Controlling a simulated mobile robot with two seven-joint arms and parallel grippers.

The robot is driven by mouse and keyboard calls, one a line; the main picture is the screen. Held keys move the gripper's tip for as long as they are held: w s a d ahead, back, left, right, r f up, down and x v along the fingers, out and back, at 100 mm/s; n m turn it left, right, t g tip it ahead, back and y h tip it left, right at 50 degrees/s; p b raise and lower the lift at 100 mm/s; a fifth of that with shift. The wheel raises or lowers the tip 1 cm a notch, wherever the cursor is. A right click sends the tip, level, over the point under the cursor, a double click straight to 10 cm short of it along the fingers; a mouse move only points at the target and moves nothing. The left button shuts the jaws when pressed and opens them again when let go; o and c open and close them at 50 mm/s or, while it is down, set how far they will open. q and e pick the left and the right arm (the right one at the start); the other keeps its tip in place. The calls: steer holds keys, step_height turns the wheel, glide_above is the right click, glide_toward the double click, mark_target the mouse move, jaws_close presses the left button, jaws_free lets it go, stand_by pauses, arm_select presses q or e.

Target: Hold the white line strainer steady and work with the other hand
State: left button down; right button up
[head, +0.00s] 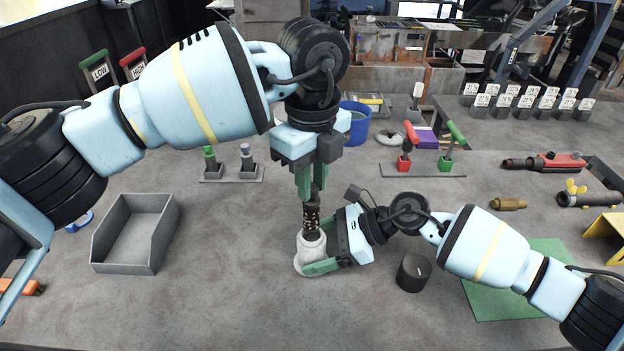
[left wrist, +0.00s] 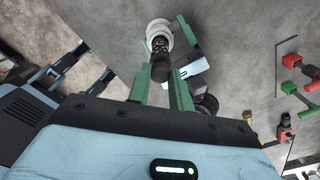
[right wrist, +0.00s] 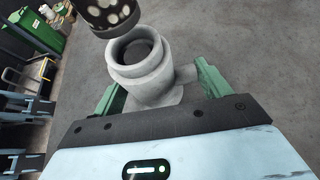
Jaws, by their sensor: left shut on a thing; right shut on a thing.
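The white line strainer (head: 308,262) stands upright on the bench, its round mouth (right wrist: 136,50) open upward. My right gripper (head: 324,246) is shut on its body from the right, one green finger on each side in the right wrist view (right wrist: 160,92). My left gripper (head: 311,188) points down above it and is shut on a dark cylinder with pale holes, a strainer basket (head: 311,222). The basket hangs upright above the mouth; in the right wrist view its lower end (right wrist: 108,14) appears apart from the rim. It also shows in the left wrist view (left wrist: 159,62).
A black round cap (head: 413,273) stands right of my right gripper, near a green mat (head: 510,300). A grey open tray (head: 132,262) lies at left. A blue bucket (head: 354,125) and red and green handled valves (head: 425,170) stand behind. The front middle is clear.

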arm_select(q)
steer(key=shift+r, duration=3.25)
arm_select(e)
steer(key=shift+s+d+f, duration=0.1)
steer(key=shift+s+f, duration=0.05)
steer(key=shift+f, duration=0.3)
steer(key=o, duration=0.7)
steer(key=shift+o, duration=0.2)
steer(key=shift+r, duration=0.15)
steer(key=shift+o, duration=1.4)
steer(key=shift+r, duration=0.15)
steer(key=c, duration=0.4)
steer(key=shift+w+r, duration=0.1)
steer(key=shift+w, duration=0.1)
